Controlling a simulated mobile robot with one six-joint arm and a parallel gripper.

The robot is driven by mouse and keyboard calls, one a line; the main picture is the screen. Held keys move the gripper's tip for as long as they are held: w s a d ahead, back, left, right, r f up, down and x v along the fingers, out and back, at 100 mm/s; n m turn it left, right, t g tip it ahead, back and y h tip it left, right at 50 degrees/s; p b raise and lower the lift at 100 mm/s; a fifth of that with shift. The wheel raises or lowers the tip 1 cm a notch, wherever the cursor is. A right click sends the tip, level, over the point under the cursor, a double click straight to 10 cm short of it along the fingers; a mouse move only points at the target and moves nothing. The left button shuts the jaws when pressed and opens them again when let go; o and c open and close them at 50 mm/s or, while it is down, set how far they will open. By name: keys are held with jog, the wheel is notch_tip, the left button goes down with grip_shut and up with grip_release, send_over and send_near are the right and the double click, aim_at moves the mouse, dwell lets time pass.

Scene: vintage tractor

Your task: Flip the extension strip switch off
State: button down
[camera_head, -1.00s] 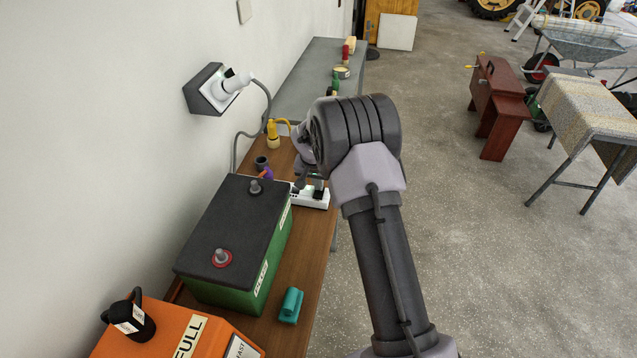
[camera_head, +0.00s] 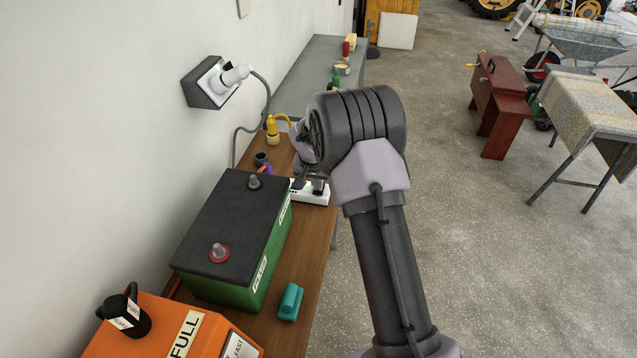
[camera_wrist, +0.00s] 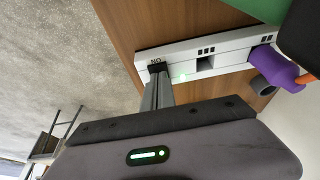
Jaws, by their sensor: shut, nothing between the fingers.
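The white extension strip (camera_wrist: 225,47) lies on the brown wooden bench top in the wrist view. It also shows in the head view (camera_head: 318,198), partly covered by my arm. An "ON" label (camera_wrist: 155,60), upside down in the picture, marks the strip's end, and a small green light (camera_wrist: 183,77) glows near it. My gripper (camera_wrist: 158,71) is shut and empty, its fingertips at the dark switch area beside the label. The fingertips hide most of the switch, so I cannot tell its position or whether they touch it.
A purple plug (camera_wrist: 276,70) with an orange cord sits at the strip's other end. A green battery with a black top (camera_head: 232,225) stands on the bench in front of the strip. A yellow-topped bottle (camera_head: 272,128) stands behind.

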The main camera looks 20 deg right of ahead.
aim_at(318, 193)
jog(key=shift+s, duration=0.1)
notch_tip(318, 193, up, 5)
jog(key=p, duration=0.2)
jog(key=shift+s+a+f+p, duration=0.1)
jog(key=shift+a+p, duration=0.05)
jog(key=shift+p, duration=0.2)
jog(key=p+v, duration=0.1)
jog(key=v, duration=0.8)
jog(key=shift+s, duration=0.2)
jog(key=shift+a, duration=0.1)
